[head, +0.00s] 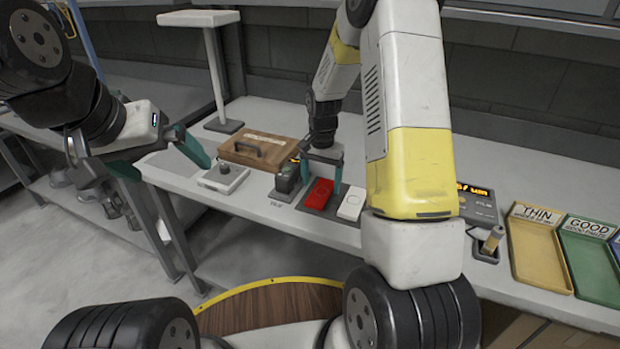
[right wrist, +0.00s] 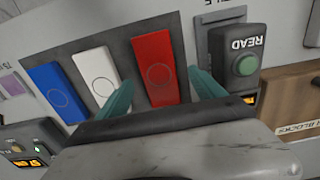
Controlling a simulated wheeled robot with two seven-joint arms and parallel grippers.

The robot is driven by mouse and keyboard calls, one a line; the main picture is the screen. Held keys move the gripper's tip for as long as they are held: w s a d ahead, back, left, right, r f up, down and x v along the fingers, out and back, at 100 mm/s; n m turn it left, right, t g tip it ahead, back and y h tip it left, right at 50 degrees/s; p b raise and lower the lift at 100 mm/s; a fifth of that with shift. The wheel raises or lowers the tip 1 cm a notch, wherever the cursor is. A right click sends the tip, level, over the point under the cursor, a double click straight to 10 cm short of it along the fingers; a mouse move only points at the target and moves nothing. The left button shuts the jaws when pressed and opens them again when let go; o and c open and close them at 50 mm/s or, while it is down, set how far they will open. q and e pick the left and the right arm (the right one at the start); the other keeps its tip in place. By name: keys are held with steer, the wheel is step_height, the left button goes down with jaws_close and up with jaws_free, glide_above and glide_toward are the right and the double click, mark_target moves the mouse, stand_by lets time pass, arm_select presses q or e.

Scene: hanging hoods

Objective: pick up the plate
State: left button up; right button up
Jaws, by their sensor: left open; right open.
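A red plate (head: 319,194) lies on a dark mat on the bench, beside a white plate (head: 351,206). In the right wrist view the red plate (right wrist: 158,68), the white plate (right wrist: 95,72) and a blue plate (right wrist: 56,92) lie in a row. My right arm hides the blue one in the head view. My right gripper (head: 322,175) points down over the red plate, open, with one finger (right wrist: 160,80) on each side of it in the picture. I cannot tell whether they touch it. My left gripper (head: 172,172) is open and empty, left of the bench items.
A READ button box (right wrist: 238,60) stands close beside the red plate. A wooden case (head: 260,148) and a small device with a knob (head: 223,178) are further left. A yellow THIN tray (head: 537,250) and a green GOOD tray (head: 592,265) are at right.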

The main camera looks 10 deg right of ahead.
mark_target(321, 193)
step_height(321, 193, down, 2)
steer(key=shift+f, duration=0.25)
steer(key=c, duration=1.6)
steer(key=shift+r, duration=0.1)
